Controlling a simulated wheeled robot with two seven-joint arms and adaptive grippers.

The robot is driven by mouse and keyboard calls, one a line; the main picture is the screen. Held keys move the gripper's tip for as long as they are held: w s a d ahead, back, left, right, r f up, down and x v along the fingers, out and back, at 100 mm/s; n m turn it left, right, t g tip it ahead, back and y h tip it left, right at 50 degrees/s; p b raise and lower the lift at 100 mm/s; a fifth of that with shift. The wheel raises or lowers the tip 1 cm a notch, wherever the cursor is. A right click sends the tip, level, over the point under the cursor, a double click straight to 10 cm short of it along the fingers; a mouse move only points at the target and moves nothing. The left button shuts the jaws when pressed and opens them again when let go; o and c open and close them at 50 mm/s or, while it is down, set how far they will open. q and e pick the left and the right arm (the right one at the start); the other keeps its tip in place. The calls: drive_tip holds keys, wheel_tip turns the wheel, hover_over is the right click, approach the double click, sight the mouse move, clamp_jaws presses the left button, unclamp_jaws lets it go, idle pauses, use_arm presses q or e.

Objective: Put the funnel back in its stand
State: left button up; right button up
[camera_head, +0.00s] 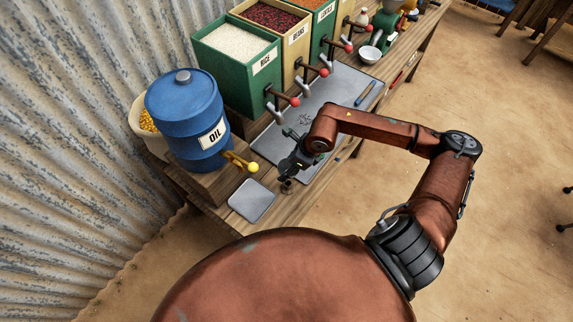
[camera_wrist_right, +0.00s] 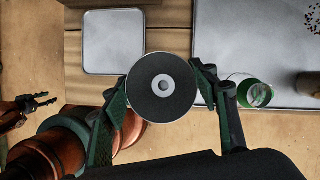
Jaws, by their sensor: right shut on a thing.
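In the right wrist view a dark round piece with a pale ring and a hole at its centre, which I take for the funnel (camera_wrist_right: 162,86), sits between the fingers of my right gripper (camera_wrist_right: 163,92). The fingers are shut on it. In the head view my right gripper (camera_head: 290,170) is over the bench's near edge, between the small and large trays, with a small greyish round piece (camera_head: 287,187) just below it. I cannot make out the stand for certain. My left gripper (camera_wrist_right: 37,104) shows at the left of the wrist view, its fingers apart and empty.
A small grey tray (camera_head: 251,201) lies left of my right gripper, a large metal tray (camera_head: 338,92) beyond it. A blue oil drum (camera_head: 185,113) with a yellow-knobbed tap stands behind. A green-sided round thing (camera_wrist_right: 257,94) is close right of the fingers. Grain bins (camera_head: 236,66) line the back.

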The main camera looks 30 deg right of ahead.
drive_tip(key=shift+f, duration=0.6)
drive_tip(key=shift+a+f+b, duration=0.1)
drive_tip(key=shift+f+b, duration=0.5)
drive_tip(key=shift+f, duration=0.15)
drive_tip(key=shift+f+b, duration=0.4)
drive_tip(key=shift+f, duration=0.55)
drive_tip(key=shift+f+b, duration=0.2)
drive_tip(key=shift+b, duration=0.4)
drive_tip(key=shift+f+b, duration=1.35)
drive_tip(key=shift+f, duration=0.05)
idle(0.4)
drive_tip(key=o, duration=1.1)
drive_tip(key=shift+o, duration=0.3)
